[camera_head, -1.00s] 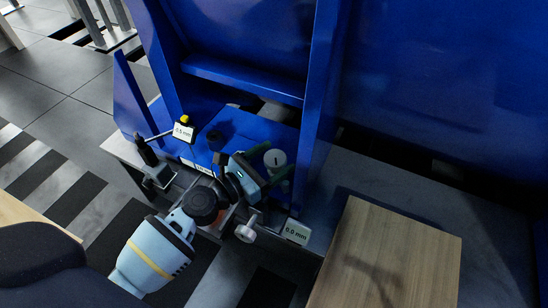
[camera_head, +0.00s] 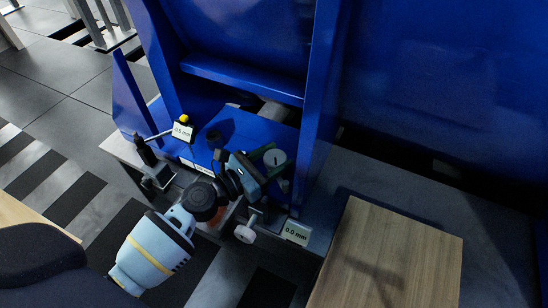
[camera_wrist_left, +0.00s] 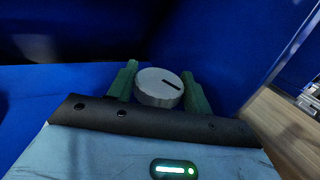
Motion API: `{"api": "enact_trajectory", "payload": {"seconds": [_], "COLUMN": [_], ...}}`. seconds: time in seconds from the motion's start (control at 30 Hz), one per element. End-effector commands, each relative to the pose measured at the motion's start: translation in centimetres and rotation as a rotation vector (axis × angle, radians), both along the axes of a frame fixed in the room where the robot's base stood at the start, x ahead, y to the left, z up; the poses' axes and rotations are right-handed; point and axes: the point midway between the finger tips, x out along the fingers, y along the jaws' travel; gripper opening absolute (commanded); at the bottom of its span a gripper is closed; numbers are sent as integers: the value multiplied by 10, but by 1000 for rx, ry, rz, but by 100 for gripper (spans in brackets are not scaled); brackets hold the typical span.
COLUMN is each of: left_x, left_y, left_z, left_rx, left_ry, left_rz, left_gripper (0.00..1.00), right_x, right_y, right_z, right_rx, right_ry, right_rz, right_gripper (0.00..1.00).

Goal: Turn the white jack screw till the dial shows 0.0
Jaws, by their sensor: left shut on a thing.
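The white jack screw (camera_head: 275,157) is a round knob with a dark slot mark on its top. In the left wrist view the white knob (camera_wrist_left: 159,88) sits between two green fingers, its mark slanting down to the right. My left gripper (camera_head: 276,160) is shut on it, one finger on each side. One readout (camera_head: 297,232), at the front right of the blue frame, shows 0.0 mm. Another readout (camera_head: 183,132), at the back left, seems to show 0.5 mm, but it is small. My right gripper is not in view.
A blue frame wall (camera_head: 318,110) rises close behind and right of the knob. A second white knob (camera_head: 245,234) sticks out at the front. A wooden board (camera_head: 400,250) lies to the right. A black post (camera_head: 145,150) stands at the left.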

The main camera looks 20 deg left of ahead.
Motion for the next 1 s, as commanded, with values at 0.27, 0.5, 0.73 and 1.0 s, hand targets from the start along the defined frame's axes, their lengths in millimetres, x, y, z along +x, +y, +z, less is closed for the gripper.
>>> {"api": "enact_trajectory", "payload": {"seconds": [0.27, 0.5, 0.73, 1.0], "left_x": [1, 2, 2, 1], "left_y": [2, 2, 2, 2], "left_z": [-2, -1, 0, 0], "left_rx": [1, 1, 0, 1], "left_ry": [0, -1, 1, 0], "left_rz": [-167, -337, -455, -516], "left_gripper": [27, 27, 27, 27], "right_x": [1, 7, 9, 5], "right_y": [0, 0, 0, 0], "right_z": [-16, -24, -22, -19], "right_rx": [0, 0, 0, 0], "right_ry": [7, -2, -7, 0], "right_rz": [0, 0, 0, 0], "right_gripper": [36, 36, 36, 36]}}
